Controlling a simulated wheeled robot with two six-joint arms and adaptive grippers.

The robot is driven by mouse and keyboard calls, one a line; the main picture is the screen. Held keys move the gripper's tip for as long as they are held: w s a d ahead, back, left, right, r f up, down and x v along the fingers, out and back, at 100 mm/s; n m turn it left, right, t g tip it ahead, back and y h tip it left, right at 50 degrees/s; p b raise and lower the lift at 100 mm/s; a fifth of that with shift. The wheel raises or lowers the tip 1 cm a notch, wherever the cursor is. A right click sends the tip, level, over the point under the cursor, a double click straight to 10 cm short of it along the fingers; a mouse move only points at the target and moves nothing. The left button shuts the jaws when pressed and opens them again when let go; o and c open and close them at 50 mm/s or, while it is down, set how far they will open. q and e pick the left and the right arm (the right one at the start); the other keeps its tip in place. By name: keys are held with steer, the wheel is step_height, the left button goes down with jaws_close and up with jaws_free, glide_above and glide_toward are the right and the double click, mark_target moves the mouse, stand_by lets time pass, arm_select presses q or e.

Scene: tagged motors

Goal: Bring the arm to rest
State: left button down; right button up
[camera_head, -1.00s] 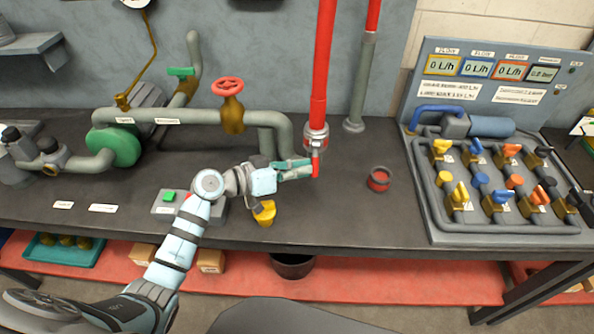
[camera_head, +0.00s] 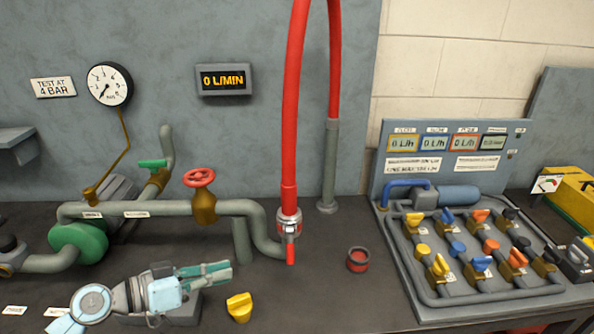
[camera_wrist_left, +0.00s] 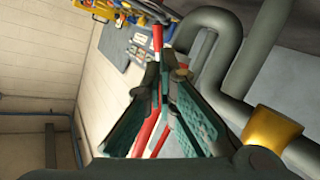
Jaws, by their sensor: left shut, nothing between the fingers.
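My left arm comes in at the lower left of the head view. Its gripper (camera_head: 228,270) has teal fingers, is shut and empty, and points right over the bench. It is left of the red hose's lower end (camera_head: 290,250) and apart from it. In the left wrist view the same gripper (camera_wrist_left: 158,82) shows its fingers close up, with the red hose beyond them. My right gripper is not in view.
A small red cup (camera_head: 358,260) stands to the right. A panel with several coloured valves (camera_head: 480,250) is farther right. The bench between cup and knob is clear.

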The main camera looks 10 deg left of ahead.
arm_select(q)
steer(key=s+d+f+m+g+y, duration=0.1)
steer(key=s+d+f+g+y, duration=0.4)
steer(key=s+f, duration=0.75)
steer(key=s+a+f+n+g+y, duration=0.1)
steer(key=s+a+f+n+y, duration=0.25)
steer(key=s, duration=0.25)
steer(key=s+a+f+n+g+y, duration=0.1)
steer(key=s+a+f+n+y, duration=0.15)
steer(key=s+y, duration=0.2)
step_height(320, 180, down, 19)
steer(key=s+a+h, duration=0.1)
steer(key=s+a, duration=0.1)
steer(key=s+f+g, duration=0.2)
steer(key=s+f, duration=1.1)
steer(key=shift+s+m, duration=0.3)
steer(key=shift+s, duration=0.05)
steer(key=shift+a, duration=0.1)
